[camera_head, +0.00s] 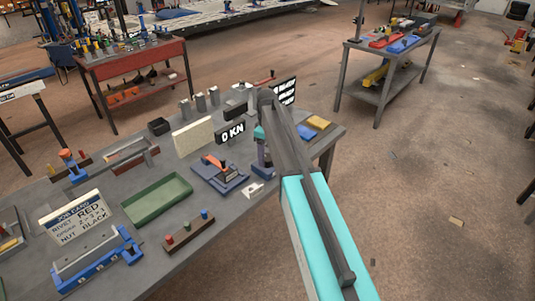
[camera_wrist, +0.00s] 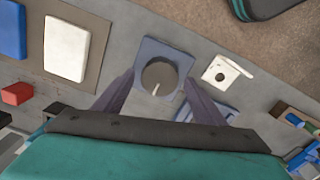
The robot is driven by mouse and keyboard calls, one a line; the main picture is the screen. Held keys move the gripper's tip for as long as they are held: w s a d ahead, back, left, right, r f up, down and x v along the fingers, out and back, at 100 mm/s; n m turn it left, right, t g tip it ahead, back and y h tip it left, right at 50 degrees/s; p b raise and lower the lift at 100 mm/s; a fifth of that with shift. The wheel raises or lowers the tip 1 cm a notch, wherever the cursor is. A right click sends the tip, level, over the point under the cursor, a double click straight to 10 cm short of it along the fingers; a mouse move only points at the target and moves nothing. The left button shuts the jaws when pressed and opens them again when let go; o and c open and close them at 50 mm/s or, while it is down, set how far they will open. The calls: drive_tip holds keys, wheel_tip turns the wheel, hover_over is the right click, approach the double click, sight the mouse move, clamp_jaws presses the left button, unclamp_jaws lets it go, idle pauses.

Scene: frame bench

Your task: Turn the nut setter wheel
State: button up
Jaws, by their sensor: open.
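The likely nut setter wheel (camera_wrist: 159,78) is a round grey knob with a white mark near its lower edge, on a blue-grey square base (camera_wrist: 149,48). It shows in the wrist view, seen from above. My gripper (camera_wrist: 158,86) is open, with one purple finger on each side of the knob. The fingertips lie beside the base; I cannot tell whether they touch it. In the head view my gripper (camera_head: 263,155) points down at the bench near its right end, and the knob is hidden there.
A white plate with a hole (camera_wrist: 222,73) lies right of the knob. Blue (camera_wrist: 12,28) and cream (camera_wrist: 67,48) blocks lie left. On the bench are a "0 KN" display (camera_head: 231,133), a green tray (camera_head: 157,199), a blue fixture (camera_head: 219,177) and a job card (camera_head: 80,218).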

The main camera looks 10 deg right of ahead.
drive_tip(key=shift+f, duration=0.5)
drive_tip(key=shift+c, duration=0.3)
drive_tip(key=c, duration=1)
drive_tip(key=shift+m, duration=0.3)
